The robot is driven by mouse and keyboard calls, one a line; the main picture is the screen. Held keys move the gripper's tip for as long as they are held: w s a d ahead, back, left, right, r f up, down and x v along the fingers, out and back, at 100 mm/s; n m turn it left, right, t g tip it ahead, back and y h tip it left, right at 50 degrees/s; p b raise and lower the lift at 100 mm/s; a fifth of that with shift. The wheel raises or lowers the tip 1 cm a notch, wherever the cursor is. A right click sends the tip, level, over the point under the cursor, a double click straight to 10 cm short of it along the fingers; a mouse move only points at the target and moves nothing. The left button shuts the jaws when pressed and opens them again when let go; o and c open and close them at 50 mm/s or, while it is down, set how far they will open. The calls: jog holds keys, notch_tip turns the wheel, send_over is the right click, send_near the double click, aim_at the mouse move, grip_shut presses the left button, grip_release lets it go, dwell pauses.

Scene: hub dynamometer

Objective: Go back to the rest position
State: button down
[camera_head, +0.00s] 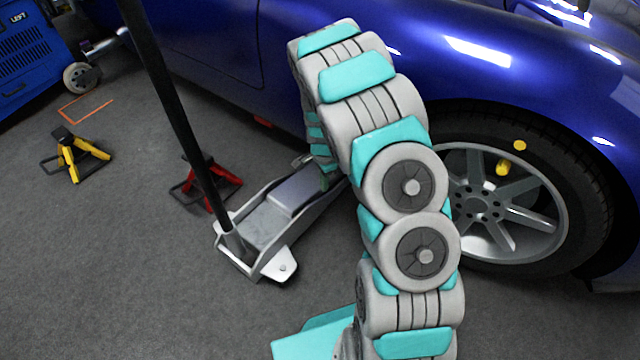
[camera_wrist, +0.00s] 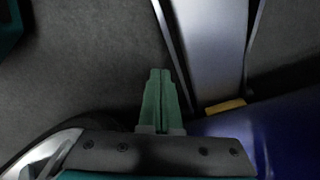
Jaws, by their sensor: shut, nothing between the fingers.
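My gripper (camera_wrist: 159,84) shows in the wrist view with its two green fingers together, shut and empty. It is over the grey floor, just beside the silver floor jack (camera_wrist: 205,40). In the head view my arm bends up and away over the scene, and the gripper end is mostly hidden behind it, near the floor jack (camera_head: 268,215). I cannot tell whether the fingers touch the jack.
A blue car (camera_head: 225,55) with a spoked wheel (camera_head: 505,205) stands behind and right of my arm. The jack's black handle (camera_head: 165,95) rises steeply. A red stand (camera_head: 212,183) and a yellow stand (camera_head: 72,160) are on the floor. A blue machine (camera_head: 25,55) is far left. Floor at lower left is clear.

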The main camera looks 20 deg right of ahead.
jog(key=s+a+r+n+p, duration=0.1)
jog(key=s+r+n, duration=0.2)
jog(key=s+r, duration=0.35)
jog(key=s+a+r+n+p, duration=0.1)
jog(key=s+r+n, duration=0.15)
jog(key=r, duration=0.75)
jog(key=s+a+r+n+p, duration=0.1)
jog(key=s+a+r+n, duration=0.1)
jog(key=s+r, duration=0.5)
jog(key=s+a+r+n+g+p, duration=0.1)
jog(key=s+r+n, duration=0.3)
jog(key=s, duration=0.6)
jog(key=s+a+r+n+p, duration=0.1)
jog(key=s+r+n, duration=0.4)
jog(key=s+r, duration=0.3)
jog(key=shift+s+g, duration=0.4)
jog(key=shift+s, duration=0.85)
jog(key=shift+a, duration=0.1)
